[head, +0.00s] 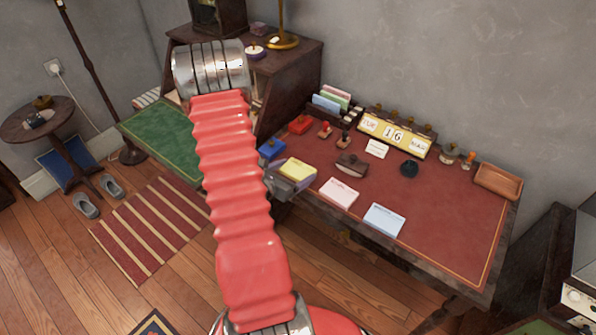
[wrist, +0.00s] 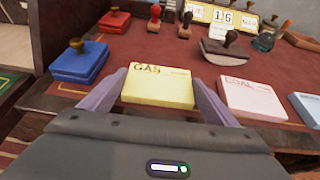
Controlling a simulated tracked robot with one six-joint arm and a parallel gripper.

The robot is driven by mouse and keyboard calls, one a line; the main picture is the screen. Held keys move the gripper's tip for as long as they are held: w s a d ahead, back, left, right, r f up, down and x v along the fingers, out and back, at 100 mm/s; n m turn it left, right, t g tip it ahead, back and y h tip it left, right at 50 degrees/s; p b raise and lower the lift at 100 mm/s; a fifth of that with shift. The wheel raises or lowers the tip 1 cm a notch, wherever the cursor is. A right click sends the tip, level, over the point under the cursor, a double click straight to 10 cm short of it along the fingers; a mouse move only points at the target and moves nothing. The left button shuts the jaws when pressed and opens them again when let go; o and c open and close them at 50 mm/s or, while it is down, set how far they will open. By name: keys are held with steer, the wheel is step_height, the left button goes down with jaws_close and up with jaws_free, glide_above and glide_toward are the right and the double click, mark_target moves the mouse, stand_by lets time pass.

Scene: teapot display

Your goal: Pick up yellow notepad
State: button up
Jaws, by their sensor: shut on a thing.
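The yellow notepad (wrist: 158,88) has "GAS" printed along its top. In the wrist view it sits between the two fingers of my gripper (wrist: 155,97), which is shut on it. In the head view the yellow notepad (head: 297,169) shows at the left front part of the red desk top, with my gripper (head: 292,182) at it. My arm hides part of the desk's left end. I cannot tell whether the pad touches the desk top.
A pink notepad (head: 339,192) and a light blue notepad (head: 384,219) lie to the right. A blue ink pad with a stamp (wrist: 80,62) is close on the left. A rocker blotter (head: 351,165), a calendar (head: 396,134) and a wooden tray (head: 497,181) stand farther back.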

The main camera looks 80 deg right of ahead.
mark_target(295, 173)
steer(key=c, duration=0.3)
steer(key=shift+r, duration=0.1)
steer(key=shift+r, duration=4.95)
